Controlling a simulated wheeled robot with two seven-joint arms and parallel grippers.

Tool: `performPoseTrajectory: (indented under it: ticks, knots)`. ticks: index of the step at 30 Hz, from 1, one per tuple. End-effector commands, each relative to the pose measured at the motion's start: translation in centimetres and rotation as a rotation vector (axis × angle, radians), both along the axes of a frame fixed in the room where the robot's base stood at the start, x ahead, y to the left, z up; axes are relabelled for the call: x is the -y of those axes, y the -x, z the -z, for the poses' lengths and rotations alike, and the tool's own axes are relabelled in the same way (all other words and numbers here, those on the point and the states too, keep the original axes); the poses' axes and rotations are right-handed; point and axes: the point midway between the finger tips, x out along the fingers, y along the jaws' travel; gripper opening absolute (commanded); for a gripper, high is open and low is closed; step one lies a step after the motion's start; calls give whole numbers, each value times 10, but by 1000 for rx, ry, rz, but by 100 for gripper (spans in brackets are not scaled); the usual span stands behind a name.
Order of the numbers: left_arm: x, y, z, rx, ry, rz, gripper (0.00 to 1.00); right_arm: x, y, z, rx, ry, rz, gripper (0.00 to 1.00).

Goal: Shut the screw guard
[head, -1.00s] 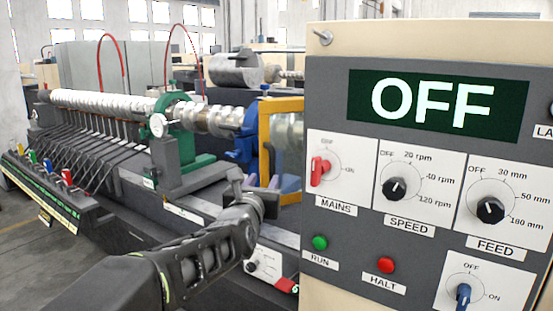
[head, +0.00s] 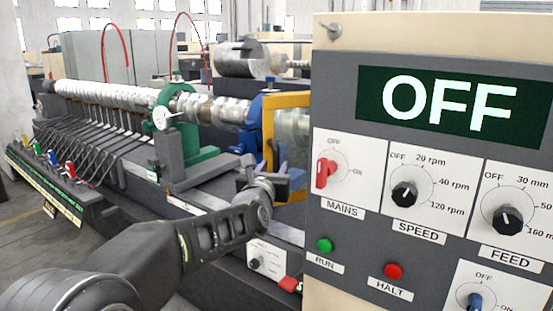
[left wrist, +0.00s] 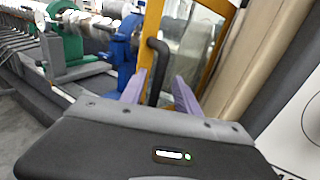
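The screw guard is a yellow-framed, see-through panel (head: 267,128), upright at the right end of the long screw (head: 100,94), partly hidden by the control cabinet. In the left wrist view its yellow frame (left wrist: 151,38) and a black bar handle (left wrist: 155,62) show. My left gripper (head: 276,166) is in front of the guard, low on its frame. In the left wrist view its two purple fingers (left wrist: 160,90) are apart, and the handle appears between them; I cannot tell whether they touch it. My right gripper is not in view.
A control cabinet (head: 345,250) with an OFF display, knobs and buttons stands close to the right of my left gripper. A green steady rest (head: 174,128) and a blue housing (head: 256,135) hold the screw. Clear floor shows at the far left.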

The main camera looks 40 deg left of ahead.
Motion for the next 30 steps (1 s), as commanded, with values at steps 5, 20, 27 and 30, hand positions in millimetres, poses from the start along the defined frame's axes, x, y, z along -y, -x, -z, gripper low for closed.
performPoseTrajectory:
  ticks: [5, 20, 27, 30]
  knots:
    - [-11, -22, -3, 1, 5, 1, 38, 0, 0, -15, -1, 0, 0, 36]
    - [-18, -38, 0, 1, 0, 0, 38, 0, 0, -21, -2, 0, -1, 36]
    - [-18, -37, 0, 1, 0, 0, 21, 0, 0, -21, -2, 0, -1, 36]
    - [-18, -37, -1, 1, 0, 0, 12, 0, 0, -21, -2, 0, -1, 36]
